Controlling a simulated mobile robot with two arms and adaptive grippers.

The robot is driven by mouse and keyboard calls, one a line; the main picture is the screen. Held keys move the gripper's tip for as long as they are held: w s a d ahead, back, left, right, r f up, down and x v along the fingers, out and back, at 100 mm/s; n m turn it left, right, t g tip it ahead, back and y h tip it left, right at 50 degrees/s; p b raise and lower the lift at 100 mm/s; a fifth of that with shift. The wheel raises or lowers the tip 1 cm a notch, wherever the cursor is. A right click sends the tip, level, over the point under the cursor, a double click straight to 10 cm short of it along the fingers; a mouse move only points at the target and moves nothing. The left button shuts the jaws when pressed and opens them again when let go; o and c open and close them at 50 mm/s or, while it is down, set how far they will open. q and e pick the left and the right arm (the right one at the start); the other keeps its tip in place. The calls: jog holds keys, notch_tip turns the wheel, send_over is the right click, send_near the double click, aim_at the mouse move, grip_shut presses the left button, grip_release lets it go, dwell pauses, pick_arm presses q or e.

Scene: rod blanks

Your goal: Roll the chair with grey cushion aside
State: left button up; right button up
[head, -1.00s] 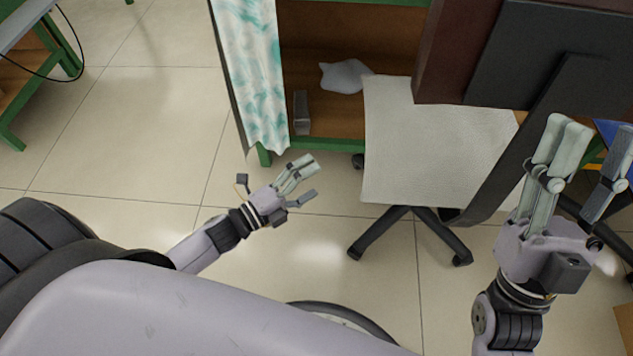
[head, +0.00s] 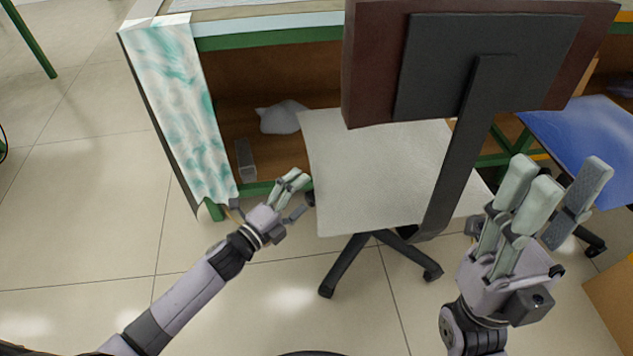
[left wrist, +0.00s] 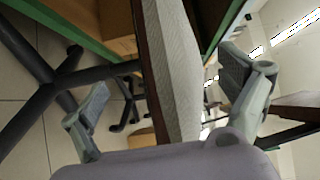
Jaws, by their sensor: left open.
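The chair with the grey cushion (head: 370,180) stands in front of the workbench. Its pale grey seat faces up, its dark backrest (head: 480,65) is on the near right side, and its dark star base (head: 350,262) is on the floor. My left gripper (head: 299,196) is open and empty, just left of the seat's left edge. In the left wrist view the pale seat (left wrist: 178,70) runs edge-on in the gap between the spread fingers (left wrist: 168,98); contact cannot be told. My right gripper (head: 567,185) is open and empty, right of the backrest post.
A green-framed workbench (head: 270,43) with a brown shelf is behind the chair; a white-teal cloth (head: 175,105) hangs on its left end. A grey bag (head: 282,117) and grey block (head: 245,160) lie on the shelf. A blue-seated chair (head: 590,145) is at right.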

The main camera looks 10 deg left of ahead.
pick_arm(q)
jog(key=b+x, duration=0.1)
jog(key=x, duration=0.5)
jog(key=shift+c, duration=0.5)
jog(key=c, duration=1.9)
jog(key=shift+c, duration=0.2)
jog(key=shift+s+a+f, duration=0.1)
jog(key=shift+a, duration=0.05)
